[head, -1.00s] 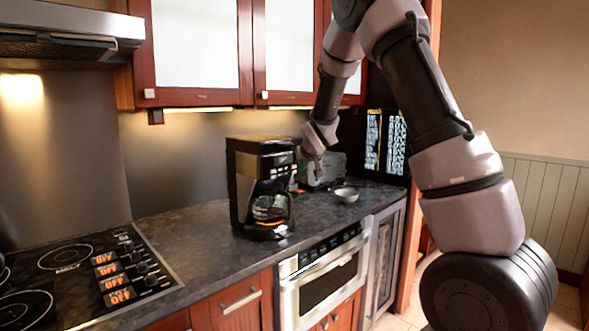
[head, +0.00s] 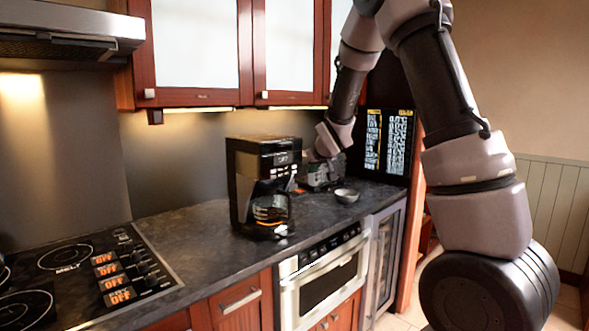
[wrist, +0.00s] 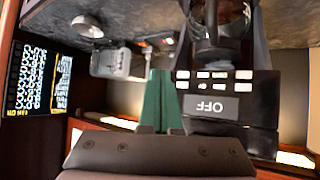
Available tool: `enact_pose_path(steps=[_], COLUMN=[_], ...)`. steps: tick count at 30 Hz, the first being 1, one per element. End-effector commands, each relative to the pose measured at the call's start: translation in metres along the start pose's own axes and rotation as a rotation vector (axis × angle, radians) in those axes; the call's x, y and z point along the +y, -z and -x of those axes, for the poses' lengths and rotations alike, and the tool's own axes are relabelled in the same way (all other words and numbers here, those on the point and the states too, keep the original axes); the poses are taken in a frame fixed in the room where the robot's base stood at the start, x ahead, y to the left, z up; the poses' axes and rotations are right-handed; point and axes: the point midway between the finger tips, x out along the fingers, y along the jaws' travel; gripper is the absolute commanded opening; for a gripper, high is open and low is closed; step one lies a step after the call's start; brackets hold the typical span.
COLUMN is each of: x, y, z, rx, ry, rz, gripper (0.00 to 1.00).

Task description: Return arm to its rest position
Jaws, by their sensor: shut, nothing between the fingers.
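My gripper (head: 312,160) shows at the end of my raised arm in the head view, behind and to the right of the coffee maker. Its fingertips are mostly hidden there. In the wrist view the gripper (wrist: 163,100) appears as a dark body at the bottom edge with a narrow green shape pointing up from it, shut and empty. The stainless microwave drawer (head: 325,282) is below the counter front in the head view and appears closed. My gripper is above the counter, apart from the drawer.
The black coffee maker (head: 262,180) stands on the dark counter (head: 190,250), close to my gripper. A toaster-like appliance (head: 325,175) and a small bowl (head: 346,196) are near it. Wall cabinets (head: 195,50) hang above. A stove (head: 75,270) is at left.

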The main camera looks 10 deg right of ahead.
Motion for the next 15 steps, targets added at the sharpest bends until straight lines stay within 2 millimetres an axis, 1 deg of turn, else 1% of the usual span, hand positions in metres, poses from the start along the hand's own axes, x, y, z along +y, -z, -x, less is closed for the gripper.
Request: enact_pose_path(steps=[10, 11, 13, 14, 15], x=[0.001, 0.003, 0.009, 0.013, 0.018], y=[0.001, 0.002, 0.004, 0.006, 0.007], z=[0.002, 0.005, 0.018, 0.026, 0.039], rx=[-0.001, -0.003, -0.011, -0.017, -0.028], ry=[-0.001, -0.003, -0.009, -0.012, -0.016], rz=[-0.005, -0.011, -0.037, -0.053, -0.08], gripper=[0.0, 0.0, 0.0, 0.0, 0.0])
